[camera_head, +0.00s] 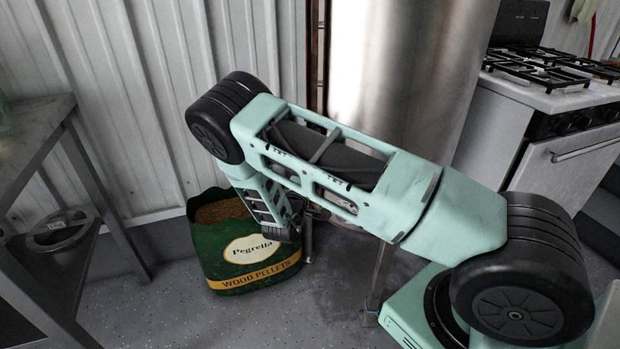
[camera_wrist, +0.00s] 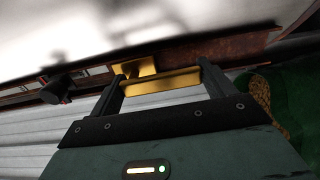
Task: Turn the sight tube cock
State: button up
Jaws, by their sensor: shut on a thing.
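In the wrist view, my gripper (camera_wrist: 160,76) has its two dark fingers at either end of a brass-yellow bar (camera_wrist: 162,83), which looks like the sight tube cock's handle. The gripper is shut on this bar. A brass block (camera_wrist: 138,67) sits just behind the bar, against a rusty brown strip (camera_wrist: 235,45) along a pale, shiny surface. In the head view my arm hides the gripper and the cock. A narrow brown upright strip (camera_head: 314,50) shows beside the large steel cylinder (camera_head: 400,70).
A green wood pellet bag (camera_head: 245,262) stands open on the floor below my arm. A metal table (camera_head: 35,125) is at the left, and a white stove (camera_head: 545,120) at the right. In the wrist view a black knob (camera_wrist: 58,90) sits left of the fingers.

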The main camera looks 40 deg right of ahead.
jog(key=o, duration=1.3)
jog(key=v, duration=1.7)
jog(key=shift+s+a, duration=0.2)
jog(key=shift+s, duration=0.05)
